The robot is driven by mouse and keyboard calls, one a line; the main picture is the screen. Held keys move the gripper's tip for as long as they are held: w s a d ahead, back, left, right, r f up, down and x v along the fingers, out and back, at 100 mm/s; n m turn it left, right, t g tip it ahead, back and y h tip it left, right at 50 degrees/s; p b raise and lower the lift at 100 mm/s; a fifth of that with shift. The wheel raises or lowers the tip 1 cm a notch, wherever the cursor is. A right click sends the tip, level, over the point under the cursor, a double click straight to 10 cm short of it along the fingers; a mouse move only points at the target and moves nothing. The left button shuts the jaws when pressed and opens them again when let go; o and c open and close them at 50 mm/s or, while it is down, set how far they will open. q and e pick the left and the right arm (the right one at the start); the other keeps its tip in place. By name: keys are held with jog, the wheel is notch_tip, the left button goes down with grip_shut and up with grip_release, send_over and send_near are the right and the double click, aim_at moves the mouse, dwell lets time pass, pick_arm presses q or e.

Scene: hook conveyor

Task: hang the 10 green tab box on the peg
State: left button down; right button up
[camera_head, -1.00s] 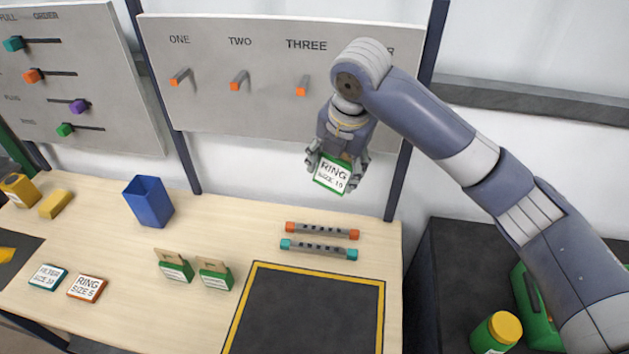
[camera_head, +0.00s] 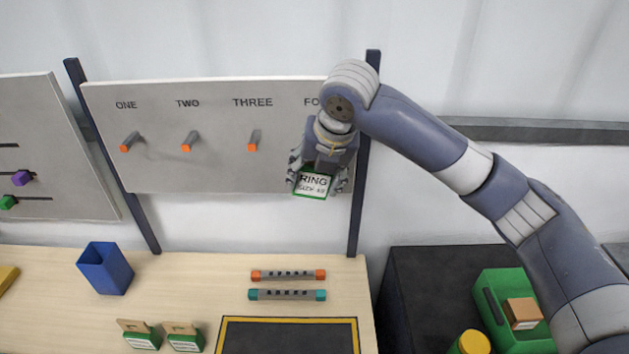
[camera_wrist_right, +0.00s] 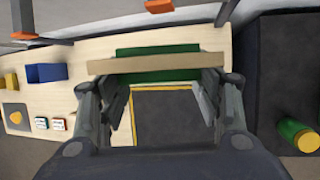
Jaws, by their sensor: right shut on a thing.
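My right gripper (camera_head: 318,180) is shut on a green box with a white label reading RING (camera_head: 313,184). It holds the box up in front of the lower right of the peg board (camera_head: 230,177), below and right of peg THREE. In the right wrist view the box's tan tab (camera_wrist_right: 155,64) and green body (camera_wrist_right: 156,76) lie between the fingers. The board carries orange-tipped pegs ONE (camera_head: 129,142), TWO (camera_head: 189,142) and THREE (camera_head: 253,142), all bare. The fourth peg is hidden behind my right arm. My left gripper is not in view.
Two green boxes with tan tabs (camera_head: 141,337) (camera_head: 184,339) stand on the table (camera_head: 190,285). Also there are a blue bin (camera_head: 105,269), two grey bars (camera_head: 288,275) (camera_head: 287,295) and a yellow-edged dark mat (camera_head: 290,338). A green case (camera_head: 508,305) lies right.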

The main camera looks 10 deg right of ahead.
jog(key=w+d+f, duration=0.1)
jog(key=w, duration=0.6)
jog(key=shift+w+d, duration=0.15)
jog(key=shift+d, duration=0.1)
dwell(0.5)
jog(key=shift+f, duration=0.15)
dwell(0.4)
jog(key=o, duration=1.3)
jog(key=shift+c, duration=0.2)
